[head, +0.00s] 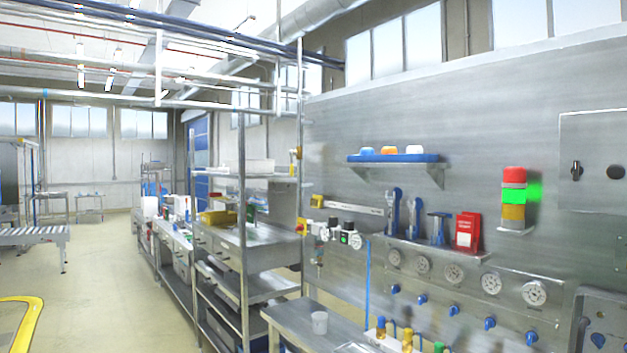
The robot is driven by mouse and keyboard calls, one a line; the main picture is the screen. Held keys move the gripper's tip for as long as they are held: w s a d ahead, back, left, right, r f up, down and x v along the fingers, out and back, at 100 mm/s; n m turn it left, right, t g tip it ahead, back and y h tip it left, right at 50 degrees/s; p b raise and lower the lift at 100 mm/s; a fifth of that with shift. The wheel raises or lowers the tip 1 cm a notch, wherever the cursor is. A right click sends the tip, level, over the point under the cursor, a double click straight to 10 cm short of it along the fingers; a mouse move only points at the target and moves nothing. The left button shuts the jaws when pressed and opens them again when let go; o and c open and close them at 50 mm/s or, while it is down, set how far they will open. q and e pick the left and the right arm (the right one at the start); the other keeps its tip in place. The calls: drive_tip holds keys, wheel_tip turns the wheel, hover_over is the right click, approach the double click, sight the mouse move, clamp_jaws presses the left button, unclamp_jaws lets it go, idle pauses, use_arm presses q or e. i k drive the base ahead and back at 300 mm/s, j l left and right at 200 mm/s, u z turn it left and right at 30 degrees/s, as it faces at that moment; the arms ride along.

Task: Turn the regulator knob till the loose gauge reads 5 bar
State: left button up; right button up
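A row of several round gauges is set in a steel wall panel at the right, such as the nearest gauge (534,292) and the farthest gauge (395,258). Their dials are too small to read. Below them is a row of blue knobs, such as the nearest blue knob (531,337) and the farthest blue knob (395,288). Farther left on the wall is a cluster of small white and dark fittings (340,235) with a green spot. I cannot tell which gauge is the loose one or which knob is the regulator's. Neither of my grippers is in view.
A steel shelf rack (245,240) stands at the middle. A signal light (514,200) shows green on the wall. Open floor (105,275) lies at the left.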

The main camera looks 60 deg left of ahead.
sight(332, 221)
drive_tip(key=u, duration=2.05)
